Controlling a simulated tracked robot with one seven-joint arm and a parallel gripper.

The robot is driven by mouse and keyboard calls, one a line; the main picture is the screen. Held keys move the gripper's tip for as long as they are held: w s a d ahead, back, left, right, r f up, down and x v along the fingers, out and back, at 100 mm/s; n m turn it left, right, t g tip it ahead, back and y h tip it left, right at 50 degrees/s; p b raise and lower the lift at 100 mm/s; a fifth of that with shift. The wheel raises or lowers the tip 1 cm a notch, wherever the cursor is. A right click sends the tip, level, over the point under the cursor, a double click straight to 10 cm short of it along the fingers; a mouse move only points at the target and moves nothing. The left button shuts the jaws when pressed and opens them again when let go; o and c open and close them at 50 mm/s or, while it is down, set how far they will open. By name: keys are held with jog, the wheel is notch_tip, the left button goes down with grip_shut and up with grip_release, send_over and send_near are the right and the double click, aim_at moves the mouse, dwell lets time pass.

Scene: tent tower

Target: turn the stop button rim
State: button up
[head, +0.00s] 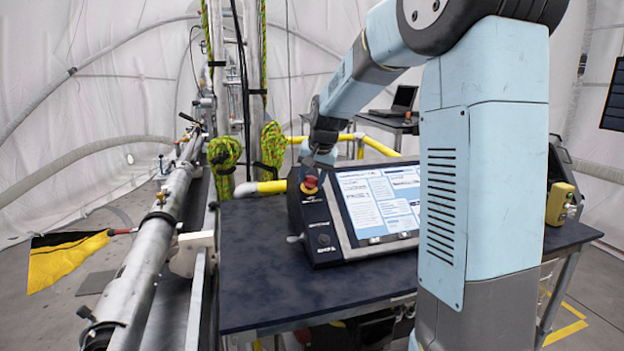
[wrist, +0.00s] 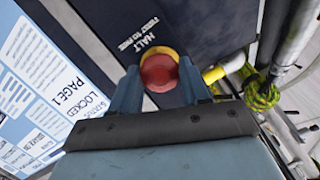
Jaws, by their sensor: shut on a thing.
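The stop button (head: 310,182) has a red cap and a yellow rim, and sits on the upper left of the dark control panel (head: 321,222). In the wrist view the red cap (wrist: 159,73) shows between the blue fingers, with its yellow rim (wrist: 172,53) partly visible beyond it. My gripper (wrist: 160,82) is shut on the button's rim, one finger on each side. In the head view my gripper (head: 318,158) reaches down to the button from above. The exact finger contact is partly hidden by the cap. The panel text beside the button reads "HALT, TWIST TO FREE".
The lit screen (head: 380,200) lies right of the button. The console stands on a dark table (head: 245,255) with free room at its left. Pipes (head: 150,250) and coiled green ropes (head: 224,155) stand left of the table. A laptop (head: 402,98) is behind.

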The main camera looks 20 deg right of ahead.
jog(key=shift+d+m+t+y, duration=0.1)
jog(key=shift+m+t+y, duration=0.2)
jog(key=shift+m, duration=1.4)
jog(key=o, duration=1.1)
jog(key=shift+s, duration=0.1)
jog(key=v, duration=1.3)
jog(key=shift+s+d+r, duration=0.1)
jog(key=shift+d+r, duration=0.05)
jog(key=shift+r, duration=0.1)
